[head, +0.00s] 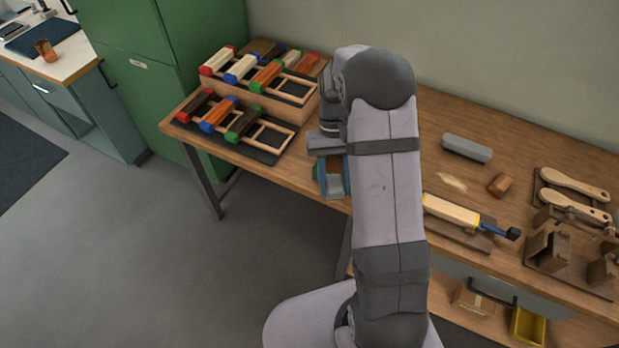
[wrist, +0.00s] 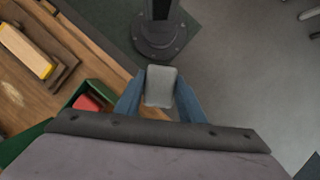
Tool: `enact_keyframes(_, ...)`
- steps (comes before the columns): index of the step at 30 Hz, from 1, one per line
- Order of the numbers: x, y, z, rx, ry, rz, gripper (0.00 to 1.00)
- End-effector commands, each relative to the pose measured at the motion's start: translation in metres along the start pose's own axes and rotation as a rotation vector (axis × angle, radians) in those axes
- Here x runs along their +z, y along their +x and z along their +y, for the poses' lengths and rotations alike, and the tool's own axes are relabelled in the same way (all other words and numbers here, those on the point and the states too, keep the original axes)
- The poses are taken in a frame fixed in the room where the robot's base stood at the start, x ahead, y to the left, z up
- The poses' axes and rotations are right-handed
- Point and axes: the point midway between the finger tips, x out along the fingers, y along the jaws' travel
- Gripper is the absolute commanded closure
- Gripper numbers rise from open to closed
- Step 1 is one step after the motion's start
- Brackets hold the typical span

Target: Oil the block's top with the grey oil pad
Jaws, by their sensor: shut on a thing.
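My gripper (wrist: 160,95) has blue fingers and is shut on a grey pad (wrist: 162,86), which fills the gap between the fingertips in the wrist view. In the head view my gripper (head: 334,180) hangs near the table's front edge, left of my arm, with the pad partly hidden.
A green open box (wrist: 72,120) with something red inside sits beside my gripper. A blue and black tool (head: 500,230) lies at the block's right end. Wooden racks (head: 262,135) of coloured blocks stand left. A grey bar (head: 466,148) and wooden brush bodies (head: 575,185) lie right.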

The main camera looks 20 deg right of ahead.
Motion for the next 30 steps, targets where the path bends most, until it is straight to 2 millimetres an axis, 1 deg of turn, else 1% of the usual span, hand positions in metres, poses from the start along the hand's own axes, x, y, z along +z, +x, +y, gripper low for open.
enact_keyframes(1, 0.004, -0.004, 0.021, -0.022, 0.053, -0.002, 0.82)
enact_keyframes(5, 0.015, -0.002, 0.07, -0.075, 0.182, -0.002, 0.82)
enact_keyframes(6, 0.02, -0.001, 0.085, -0.093, 0.223, -0.003, 0.82)
enact_keyframes(8, 0.028, 0.002, 0.107, -0.117, 0.283, -0.003, 0.82)
enact_keyframes(9, 0.034, 0.004, 0.122, -0.132, 0.319, -0.002, 0.82)
enact_keyframes(14, 0.063, 0.016, 0.179, -0.183, 0.439, -0.003, 0.82)
enact_keyframes(15, 0.07, 0.019, 0.194, -0.192, 0.462, -0.003, 0.82)
enact_keyframes(19, 0.095, 0.033, 0.24, -0.211, 0.509, -0.002, 0.82)
enact_keyframes(23, 0.115, 0.048, 0.282, -0.195, 0.47, -0.002, 0.82)
enact_keyframes(25, 0.122, 0.055, 0.304, -0.165, 0.399, -0.001, 0.82)
enact_keyframes(27, 0.123, 0.061, 0.324, -0.119, 0.288, -0.002, 0.82)
enact_keyframes(30, 0.116, 0.062, 0.346, -0.04, 0.101, -0.002, 0.82)
